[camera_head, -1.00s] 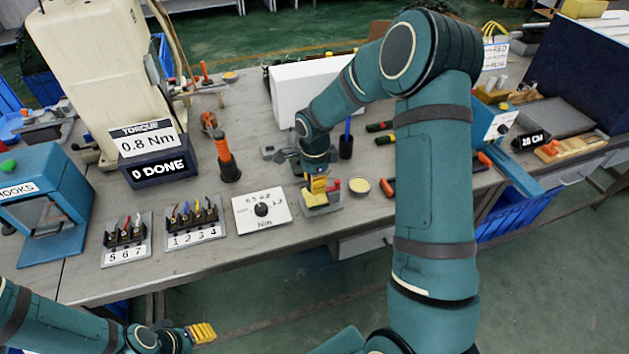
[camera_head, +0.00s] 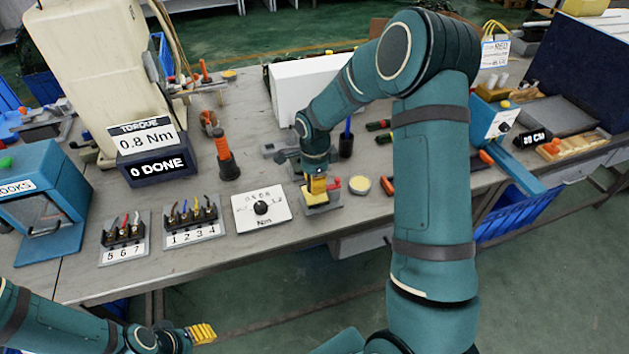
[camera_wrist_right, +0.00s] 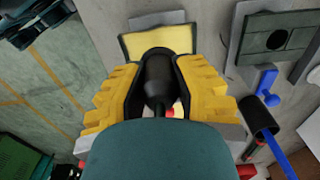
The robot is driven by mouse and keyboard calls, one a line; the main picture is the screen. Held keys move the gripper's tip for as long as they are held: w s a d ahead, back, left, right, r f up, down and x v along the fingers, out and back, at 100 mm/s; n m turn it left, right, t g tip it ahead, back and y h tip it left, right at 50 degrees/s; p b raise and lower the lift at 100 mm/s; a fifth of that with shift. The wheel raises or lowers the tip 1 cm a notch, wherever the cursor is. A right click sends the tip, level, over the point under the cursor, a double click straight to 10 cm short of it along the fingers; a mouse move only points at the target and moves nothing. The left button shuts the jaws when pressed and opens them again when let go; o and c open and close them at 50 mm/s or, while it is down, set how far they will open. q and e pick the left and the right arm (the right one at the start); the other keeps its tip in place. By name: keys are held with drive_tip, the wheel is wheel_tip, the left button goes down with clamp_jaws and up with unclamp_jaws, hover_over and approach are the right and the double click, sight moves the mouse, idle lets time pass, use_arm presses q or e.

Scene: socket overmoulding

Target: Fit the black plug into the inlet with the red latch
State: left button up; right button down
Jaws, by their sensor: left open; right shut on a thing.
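The black plug (camera_wrist_right: 157,78) is between the yellow fingers of my right gripper (camera_wrist_right: 158,66), which is shut on it in the right wrist view. In the head view, my right gripper (camera_head: 317,184) is low over a small grey block (camera_head: 322,207) at the table's front. The red latch (camera_head: 335,183) shows just right of the fingers. A yellow plate (camera_wrist_right: 132,44) lies just beyond the plug in the wrist view. The inlet's opening is hidden, so I cannot tell how far the plug is in. My left gripper (camera_head: 202,333) is open and empty, off the table's front edge.
A white dial card (camera_head: 262,210) and numbered terminal blocks (camera_head: 193,220) lie left of the grey block. A round tin (camera_head: 360,185) is close on its right. A black cup (camera_head: 346,147) and a white box (camera_head: 305,90) stand behind.

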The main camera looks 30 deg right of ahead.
drive_tip(key=shift+f+b, duration=0.8)
drive_tip(key=shift+f, duration=0.2)
drive_tip(key=c, duration=0.7)
unclamp_jaws()
drive_tip(key=shift+c, duration=0.2)
drive_tip(key=shift+r, duration=0.1)
wheel_tip(320, 180, up, 12)
